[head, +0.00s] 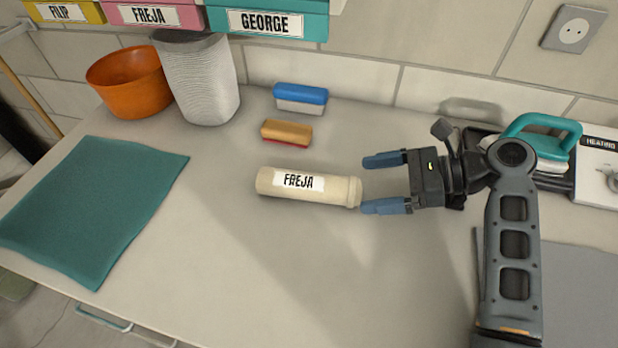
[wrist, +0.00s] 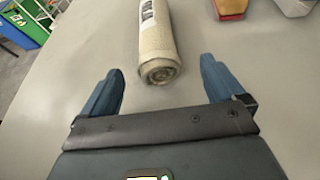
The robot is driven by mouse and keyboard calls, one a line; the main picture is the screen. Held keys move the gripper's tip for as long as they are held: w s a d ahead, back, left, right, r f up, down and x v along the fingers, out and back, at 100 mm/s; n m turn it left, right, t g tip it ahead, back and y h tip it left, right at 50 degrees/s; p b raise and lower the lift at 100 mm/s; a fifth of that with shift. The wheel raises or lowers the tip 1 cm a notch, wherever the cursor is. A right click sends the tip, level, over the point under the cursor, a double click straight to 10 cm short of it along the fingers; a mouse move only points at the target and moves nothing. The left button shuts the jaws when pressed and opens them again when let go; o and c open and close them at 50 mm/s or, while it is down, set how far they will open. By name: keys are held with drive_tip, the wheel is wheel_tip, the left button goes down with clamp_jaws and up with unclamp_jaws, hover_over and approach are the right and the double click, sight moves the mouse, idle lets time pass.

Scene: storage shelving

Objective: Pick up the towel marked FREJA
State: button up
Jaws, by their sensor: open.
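The towel marked FREJA (head: 320,190) is a cream roll with a white label, lying on its side on the worktop. In the wrist view the rolled towel (wrist: 157,45) points its near end at my gripper, between the lines of the two fingers. My gripper (head: 386,187) is open and empty, just right of the towel's right end in the head view. Its blue fingers also show in the wrist view (wrist: 160,85), one on each side. The lower finger lies close to the towel's end; I cannot tell whether it touches.
A wooden-backed brush (head: 287,132) and a blue-topped brush (head: 300,97) lie behind the towel. An orange bowl (head: 128,82) and a white basket (head: 199,80) stand at the back left. A teal cloth (head: 95,205) lies left. A teal-handled iron (head: 540,145) stands right. The front middle is clear.

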sight(349, 187)
drive_tip(key=shift+p+x, duration=0.3)
drive_tip(key=shift+x, duration=2.4)
drive_tip(key=shift+d+f, duration=0.1)
drive_tip(key=shift+f, duration=0.05)
drive_tip(key=c, duration=1.1)
drive_tip(key=shift+c, duration=0.5)
